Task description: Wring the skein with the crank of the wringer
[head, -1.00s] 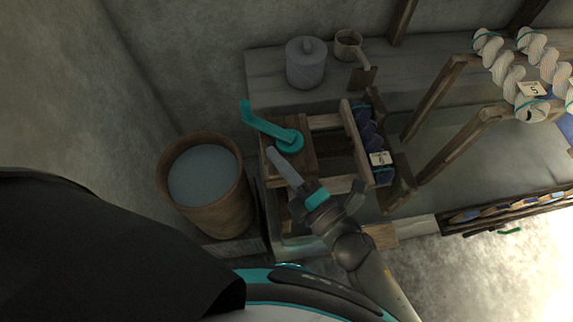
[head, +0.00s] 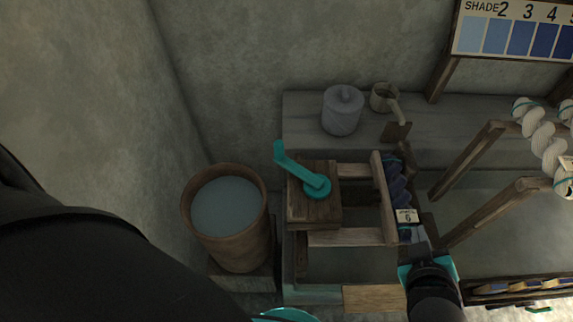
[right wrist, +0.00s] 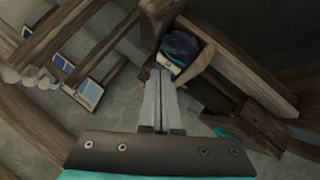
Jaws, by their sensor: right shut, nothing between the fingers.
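The wringer's teal crank (head: 303,174) sits on a brown wooden block (head: 313,212), its arm pointing up and left. A dark blue skein (head: 398,182) with a white number tag (head: 407,216) hangs at the right side of the wooden frame. My right gripper (head: 420,240) is below the tag, apart from the crank, and is partly hidden by its own wrist. In the right wrist view its fingers (right wrist: 160,75) are together and empty, pointing towards the dark blue skein (right wrist: 181,46). My left gripper is not in view.
A wooden tub (head: 240,245) of bluish liquid stands left of the wringer. A lidded grey pot (head: 342,112) and a small mug (head: 384,97) stand on the ledge behind. White skeins (head: 545,140) hang at the right, and a shade chart (head: 515,30) is on the wall.

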